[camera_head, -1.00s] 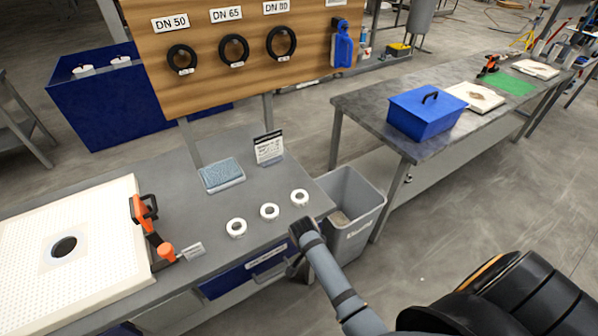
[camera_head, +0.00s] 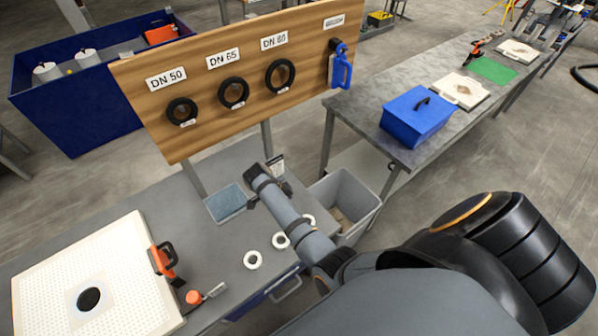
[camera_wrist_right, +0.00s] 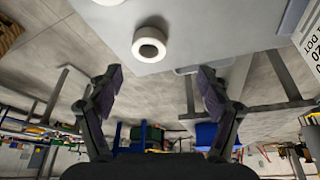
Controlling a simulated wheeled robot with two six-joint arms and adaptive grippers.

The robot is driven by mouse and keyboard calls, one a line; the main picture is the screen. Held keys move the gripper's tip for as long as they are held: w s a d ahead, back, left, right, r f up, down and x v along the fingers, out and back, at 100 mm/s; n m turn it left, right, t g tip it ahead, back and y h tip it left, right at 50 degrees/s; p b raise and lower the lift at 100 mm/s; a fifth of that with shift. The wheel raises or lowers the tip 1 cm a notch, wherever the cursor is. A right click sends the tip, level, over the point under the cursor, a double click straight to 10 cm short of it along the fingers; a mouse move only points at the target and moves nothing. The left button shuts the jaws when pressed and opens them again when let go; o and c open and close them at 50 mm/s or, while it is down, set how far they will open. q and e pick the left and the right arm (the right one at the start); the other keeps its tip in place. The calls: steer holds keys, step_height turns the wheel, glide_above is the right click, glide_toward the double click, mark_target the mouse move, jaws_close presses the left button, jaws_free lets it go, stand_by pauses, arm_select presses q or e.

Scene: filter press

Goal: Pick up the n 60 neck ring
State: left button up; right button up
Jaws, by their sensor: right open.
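I cannot tell which is the N 60. My right gripper (camera_head: 260,178) is above the bench, beyond the row, near the blue pad and card. In the right wrist view, my right gripper (camera_wrist_right: 160,78) is open and empty, with one white ring (camera_wrist_right: 149,42) ahead of its fingers, apart from them. My left gripper is not in view.
A blue pad (camera_head: 226,203) and a small sign card (camera_head: 275,167) stand close to my right gripper. A grey bin (camera_head: 344,200) stands at the bench's right end. A white perforated plate (camera_head: 50,274) and orange-handled tool (camera_head: 163,260) are on the left.

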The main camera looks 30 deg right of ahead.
steer(key=f+b, duration=0.1)
steer(key=s+d+f+b, duration=0.1)
steer(key=f+b, duration=0.1)
steer(key=s+d+f+b, duration=0.1)
steer(key=shift+s+f, duration=0.15)
steer(key=shift+f, duration=0.15)
steer(key=shift+w, duration=0.25)
steer(key=shift+s+d+f+b, duration=0.1)
steer(key=shift+f+b, duration=0.25)
steer(key=shift+b, duration=0.1)
steer(key=f+b, duration=0.1)
steer(key=s+d+f+b, duration=0.1)
steer(key=f+b, duration=0.1)
steer(key=shift+s+d+f+b, duration=0.2)
steer(key=shift+s+f+b, duration=0.05)
steer(key=shift+s+b, duration=0.15)
steer(key=shift+d+f, duration=0.15)
steer(key=shift+f, duration=0.05)
steer(key=shift+w, duration=0.3)
steer(key=shift+r, duration=0.1)
steer(key=shift+c, duration=1.1)
steer(key=shift+s+r, duration=0.1)
steer(key=shift+s, duration=0.1)
steer(key=c, duration=0.5)
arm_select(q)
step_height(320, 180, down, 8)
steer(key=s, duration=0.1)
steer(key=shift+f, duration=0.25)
arm_select(e)
steer(key=c, duration=0.5)
